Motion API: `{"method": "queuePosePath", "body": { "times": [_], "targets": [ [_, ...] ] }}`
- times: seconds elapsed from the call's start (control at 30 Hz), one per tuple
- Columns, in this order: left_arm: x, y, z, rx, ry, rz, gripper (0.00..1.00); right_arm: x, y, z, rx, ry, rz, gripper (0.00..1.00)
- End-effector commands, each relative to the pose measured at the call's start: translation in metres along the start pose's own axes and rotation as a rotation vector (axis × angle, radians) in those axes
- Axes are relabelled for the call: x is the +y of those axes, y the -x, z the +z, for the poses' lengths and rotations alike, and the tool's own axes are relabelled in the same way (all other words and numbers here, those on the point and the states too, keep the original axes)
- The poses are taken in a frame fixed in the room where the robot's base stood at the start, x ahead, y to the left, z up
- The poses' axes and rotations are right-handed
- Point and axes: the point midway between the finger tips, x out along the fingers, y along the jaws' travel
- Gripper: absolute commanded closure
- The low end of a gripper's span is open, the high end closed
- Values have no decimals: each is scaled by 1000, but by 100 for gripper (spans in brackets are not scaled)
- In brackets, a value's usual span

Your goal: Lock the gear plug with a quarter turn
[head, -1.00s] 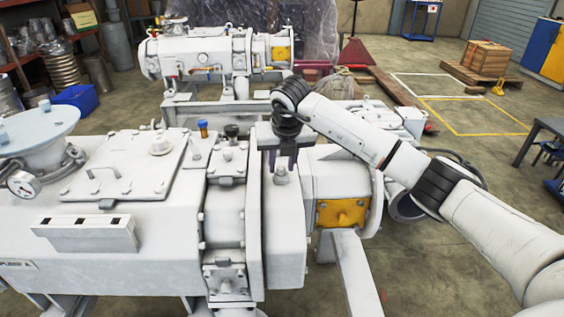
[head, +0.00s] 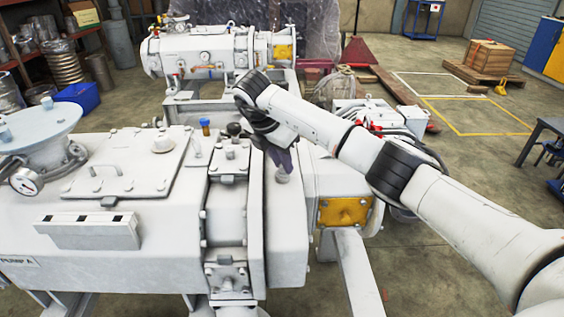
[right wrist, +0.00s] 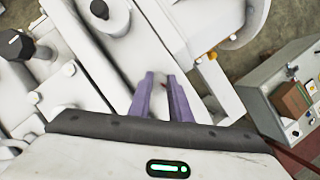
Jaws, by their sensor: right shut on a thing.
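The gear plug (head: 283,176) is a small pale fitting standing on top of the white gear housing at the right end of the pump. My right gripper (head: 283,162) comes down on it from above with the wrist tilted, and its purple fingers are closed around the plug's upper part. In the right wrist view the two purple fingers (right wrist: 163,84) reach to the white housing with a narrow gap between them. The plug is mostly hidden there by the fingers. My left gripper is not in view.
A black-capped plug (head: 233,130) and a blue-topped fitting (head: 205,127) stand on the housing to the left. A yellow panel (head: 342,212) is on the housing's right side.

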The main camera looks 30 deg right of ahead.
Motion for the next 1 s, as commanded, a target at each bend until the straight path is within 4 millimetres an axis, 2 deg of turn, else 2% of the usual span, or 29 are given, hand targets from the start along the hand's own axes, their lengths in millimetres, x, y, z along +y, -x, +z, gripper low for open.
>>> {"method": "queuePosePath", "body": {
  "times": [0.1,0.13,0.23,0.53,0.63,1.0],
  "targets": [
    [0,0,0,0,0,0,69,-6,-4,3,-4,-3,-18,100],
    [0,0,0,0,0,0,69,-6,-4,4,-4,-3,-18,77],
    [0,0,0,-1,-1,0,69,-6,-4,3,-4,-2,-17,60],
    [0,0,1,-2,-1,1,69,-3,-2,2,-1,1,-9,60],
    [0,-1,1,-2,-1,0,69,-2,5,2,-2,2,-7,60],
    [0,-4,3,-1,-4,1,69,-2,73,2,-4,1,-8,60]
  ]
}}
